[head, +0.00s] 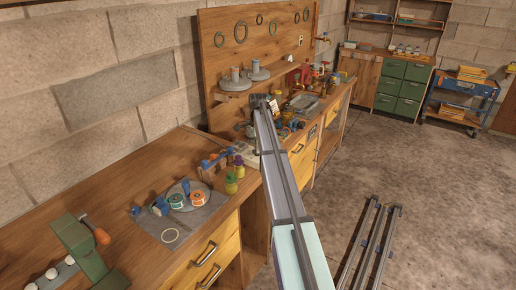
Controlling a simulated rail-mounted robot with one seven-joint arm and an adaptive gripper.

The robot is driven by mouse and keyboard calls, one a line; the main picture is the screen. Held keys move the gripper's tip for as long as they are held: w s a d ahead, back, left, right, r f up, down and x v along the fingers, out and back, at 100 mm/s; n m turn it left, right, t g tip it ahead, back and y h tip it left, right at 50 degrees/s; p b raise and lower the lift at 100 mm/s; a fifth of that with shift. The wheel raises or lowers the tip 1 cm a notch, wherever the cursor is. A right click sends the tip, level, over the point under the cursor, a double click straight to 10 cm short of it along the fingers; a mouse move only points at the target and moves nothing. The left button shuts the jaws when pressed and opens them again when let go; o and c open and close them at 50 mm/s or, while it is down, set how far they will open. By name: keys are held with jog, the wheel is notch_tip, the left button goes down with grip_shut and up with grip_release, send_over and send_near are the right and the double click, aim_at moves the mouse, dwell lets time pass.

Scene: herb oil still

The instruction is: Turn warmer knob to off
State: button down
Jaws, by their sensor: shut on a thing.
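My arm (281,165) reaches from the lower right to the workbench, and a dark block (259,101) shows at its far end. The fingers of my gripper cannot be made out; the arm and the bench clutter hide that spot. A pale, low device (246,153) sits on the bench just left of the arm and is partly covered by it. It may be the warmer, but I cannot tell. No warmer knob can be picked out, and its setting cannot be read.
Small jars (231,183) and a grey mat (190,222) with spools lie left of the arm. A wooden pegboard (258,45) with rings stands behind. Red fittings (301,76) crowd the bench beyond.

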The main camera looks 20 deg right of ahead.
jog(key=n, duration=0.5)
jog(key=shift+n, duration=0.4)
dwell(0.3)
jog(key=c, duration=1.2)
grip_release()
jog(key=shift+w, duration=0.1)
notch_tip(320, 180, up, 12)
